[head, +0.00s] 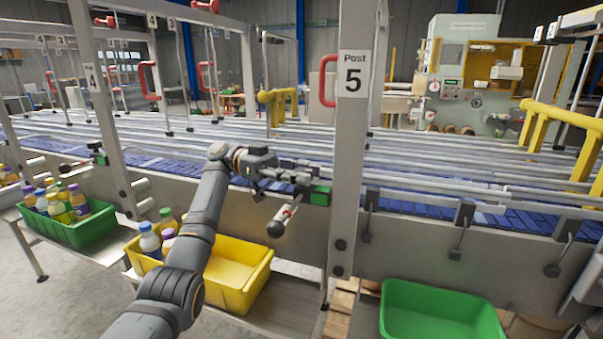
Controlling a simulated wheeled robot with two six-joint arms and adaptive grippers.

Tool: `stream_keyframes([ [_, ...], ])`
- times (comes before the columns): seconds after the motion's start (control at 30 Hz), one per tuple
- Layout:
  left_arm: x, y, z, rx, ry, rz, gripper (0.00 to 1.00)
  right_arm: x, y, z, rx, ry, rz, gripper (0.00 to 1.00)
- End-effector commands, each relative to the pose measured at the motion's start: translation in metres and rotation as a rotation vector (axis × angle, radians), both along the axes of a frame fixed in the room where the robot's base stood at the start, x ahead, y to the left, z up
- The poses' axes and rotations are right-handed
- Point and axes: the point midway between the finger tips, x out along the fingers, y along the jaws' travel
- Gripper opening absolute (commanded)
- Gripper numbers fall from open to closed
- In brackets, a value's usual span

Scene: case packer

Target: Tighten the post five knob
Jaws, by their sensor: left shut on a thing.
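Post five (345,200) is the tall grey upright with the white "Post 5" plate (353,73). A green block (320,196) sits at its left side, at the height of the conveyor's near edge. My left gripper (298,182) reaches this spot from the left and is shut at the dark fitting beside the green block. The post five knob is mostly hidden by the fingers, so its shape and turn cannot be told. A white rod with a red band and black end (283,217) slants down just below the gripper. My right gripper is not in view.
A yellow bin (238,283) with bottles stands below my left arm. A green bin of bottles (85,232) is at the left, and an empty green bin (440,312) is right of post five. The blue conveyor (430,205) runs behind.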

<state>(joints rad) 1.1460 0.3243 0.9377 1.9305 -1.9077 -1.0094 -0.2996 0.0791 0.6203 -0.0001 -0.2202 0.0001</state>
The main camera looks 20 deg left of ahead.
Motion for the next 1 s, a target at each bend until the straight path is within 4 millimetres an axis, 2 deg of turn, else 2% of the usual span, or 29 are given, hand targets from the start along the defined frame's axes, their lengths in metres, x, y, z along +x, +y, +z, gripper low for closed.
stream_keyframes([
  [0.03,0.000,-0.001,-0.005,0.006,0.007,-0.005,0.04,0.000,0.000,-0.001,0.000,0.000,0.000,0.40],
  [0.17,0.000,-0.001,-0.005,0.007,0.007,-0.005,0.04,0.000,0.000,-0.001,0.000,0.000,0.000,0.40],
  [0.2,0.000,-0.001,-0.005,0.007,0.007,-0.005,0.38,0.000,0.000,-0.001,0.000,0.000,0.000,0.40],
  [0.37,0.000,0.000,-0.004,0.005,0.005,-0.003,0.59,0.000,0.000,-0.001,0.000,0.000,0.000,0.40],
  [0.63,0.000,0.000,-0.001,0.002,0.003,-0.001,0.59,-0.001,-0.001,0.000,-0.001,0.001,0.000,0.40],
  [0.73,0.000,0.000,0.006,0.002,0.001,-0.001,0.59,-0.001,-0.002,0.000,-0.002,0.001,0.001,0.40],
  [1.0,0.000,0.000,0.064,0.003,-0.001,-0.002,0.59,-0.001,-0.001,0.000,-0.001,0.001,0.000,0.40],
])
